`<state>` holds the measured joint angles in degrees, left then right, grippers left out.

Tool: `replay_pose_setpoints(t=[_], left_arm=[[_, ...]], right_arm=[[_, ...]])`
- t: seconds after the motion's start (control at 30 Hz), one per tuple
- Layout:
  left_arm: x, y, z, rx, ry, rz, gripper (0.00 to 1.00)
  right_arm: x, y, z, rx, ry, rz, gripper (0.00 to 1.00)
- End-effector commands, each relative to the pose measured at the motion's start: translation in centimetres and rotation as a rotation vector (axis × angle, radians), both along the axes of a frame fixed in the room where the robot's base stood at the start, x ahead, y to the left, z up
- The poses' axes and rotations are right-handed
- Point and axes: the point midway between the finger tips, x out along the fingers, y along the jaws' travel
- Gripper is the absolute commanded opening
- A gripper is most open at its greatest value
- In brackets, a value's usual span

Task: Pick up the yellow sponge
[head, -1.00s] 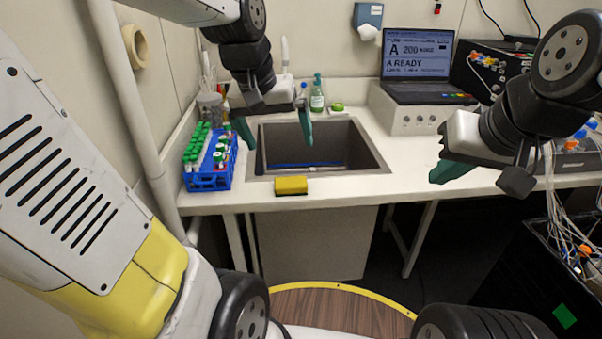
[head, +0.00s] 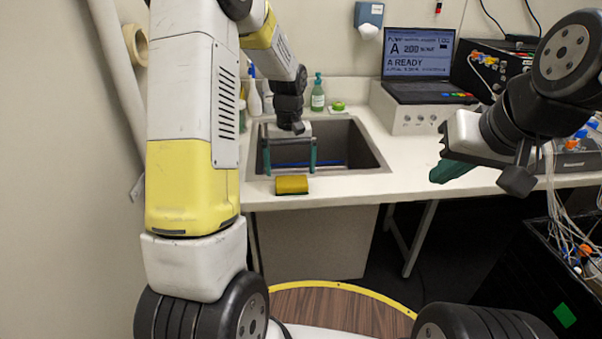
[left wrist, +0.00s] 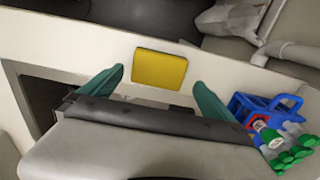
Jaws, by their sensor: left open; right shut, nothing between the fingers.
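The yellow sponge (head: 292,185) lies on the white counter's front edge, just in front of the sink; its lower side looks dark. In the left wrist view the sponge (left wrist: 160,69) shows its yellow face beyond the fingertips, between their lines. My left gripper (head: 290,170) is open above the front part of the sink, its green fingers (left wrist: 158,80) spread wide with nothing between them. It is apart from the sponge, slightly behind it. My right gripper (head: 442,176) is shut and empty, off to the right over the counter's front edge.
The sink (head: 362,158) is an open basin behind the sponge. A blue tube rack (left wrist: 262,108) stands near the left gripper in the wrist view; my arm hides it in the head view. A green bottle (head: 318,95) and laptop (head: 418,62) stand behind.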

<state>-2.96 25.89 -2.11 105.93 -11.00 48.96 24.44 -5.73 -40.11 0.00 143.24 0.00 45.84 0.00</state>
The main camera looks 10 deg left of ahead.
Motion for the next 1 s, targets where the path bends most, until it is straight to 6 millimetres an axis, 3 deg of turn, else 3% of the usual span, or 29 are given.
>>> replay_pose_setpoints(t=[0.3,0.57,0.87,1.0], left_arm=[[0.1,-0.2,-4.3,0.0,0.0,-0.001,1.0],[0.1,-0.2,-4.5,0.0,-0.002,-0.001,1.0],[0.1,-0.2,-4.5,0.0,-0.002,-0.001,0.43],[0.1,-0.2,-4.5,-0.001,-0.001,-0.001,0.41]], right_arm=[[0.0,0.0,0.0,0.0,0.0,0.0,0.0],[0.0,0.0,0.0,0.0,0.0,0.0,0.0],[0.0,0.0,0.0,0.0,0.0,0.0,0.0],[0.0,0.0,0.0,0.0,0.0,0.0,0.0]])
